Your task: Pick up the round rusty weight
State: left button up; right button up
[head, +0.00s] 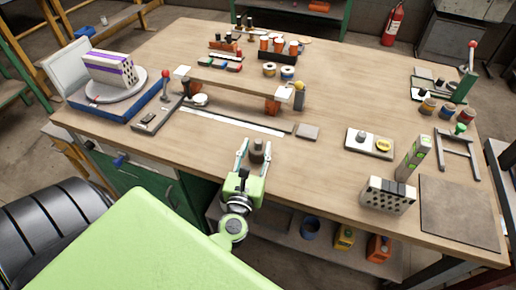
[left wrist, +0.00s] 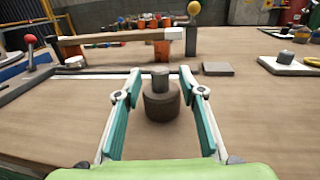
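The round rusty weight (head: 257,155) stands upright on the wooden table near its front edge. In the left wrist view the weight (left wrist: 161,104) is a dark brown cylinder with a narrower knob on top. My left gripper (head: 256,143) is open, its teal fingers on either side of the weight. In the left wrist view the left gripper (left wrist: 161,78) shows a visible gap between each finger and the weight. My right gripper is not in view.
Behind the weight lies a long white strip (head: 230,123) below a raised wooden beam (head: 237,84). A small grey block (head: 308,132) lies to the right. Farther right are a plate with a knob (head: 370,143) and a hollow brick (head: 388,196). The table around the weight is clear.

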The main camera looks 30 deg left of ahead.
pick_arm(q)
jog(key=shift+x, duration=1.45)
jog(key=shift+s, duration=0.1)
grip_shut()
jog(key=shift+r, duration=0.2)
jog(key=shift+r, duration=0.1)
